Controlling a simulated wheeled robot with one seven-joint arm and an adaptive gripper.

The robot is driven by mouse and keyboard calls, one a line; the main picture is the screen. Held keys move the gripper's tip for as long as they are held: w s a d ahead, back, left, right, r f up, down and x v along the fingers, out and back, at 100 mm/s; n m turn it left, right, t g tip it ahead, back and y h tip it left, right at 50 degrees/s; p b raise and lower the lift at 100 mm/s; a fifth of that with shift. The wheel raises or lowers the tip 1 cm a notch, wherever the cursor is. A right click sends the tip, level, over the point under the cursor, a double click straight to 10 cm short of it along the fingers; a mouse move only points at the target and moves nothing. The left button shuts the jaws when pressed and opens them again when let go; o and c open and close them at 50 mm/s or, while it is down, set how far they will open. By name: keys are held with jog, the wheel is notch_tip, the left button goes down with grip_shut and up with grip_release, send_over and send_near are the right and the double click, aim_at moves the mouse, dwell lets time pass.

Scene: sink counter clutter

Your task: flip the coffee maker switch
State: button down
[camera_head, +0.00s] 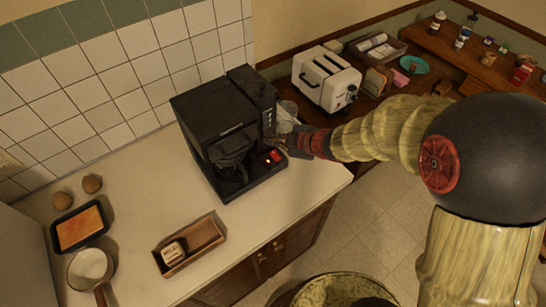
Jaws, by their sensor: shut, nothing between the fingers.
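The black coffee maker (215,115) stands on the pale counter against the tiled wall, with a dark carafe (232,150) in its front. A small lit red switch (276,156) shows at the front right of its base. My gripper (281,141) is shut and empty at the machine's right side, just above and behind the switch in the picture. Whether the fingertips touch the machine or the switch I cannot tell. The fingers are small and dark here, so their detail is hard to see.
A clear glass vessel (288,110) stands just behind my gripper. A white toaster (326,78) is on the wooden counter behind. A wooden tray (205,236) with a small labelled item, a pan (90,268) and a dark baking dish (80,246) lie to the left front. The counter's middle is clear.

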jog(key=shift+w+a+f+b, duration=0.1)
jog(key=shift+f+b, duration=0.65)
jog(key=shift+f, duration=0.35)
jog(key=shift+w+a+f+b, duration=0.1)
jog(key=shift+f+b, duration=0.6)
jog(key=shift+f, duration=0.4)
jog(key=shift+f, duration=0.15)
jog(key=shift+f, duration=0.25)
jog(key=shift+w+f+b, duration=0.1)
jog(key=shift+f+b, duration=0.25)
jog(key=shift+r, duration=0.1)
dwell(0.4)
jog(key=shift+r+p, duration=0.7)
jog(key=shift+p, duration=0.2)
jog(key=r+p, duration=0.5)
jog(key=shift+s+d, duration=0.25)
jog(key=shift+s, duration=0.1)
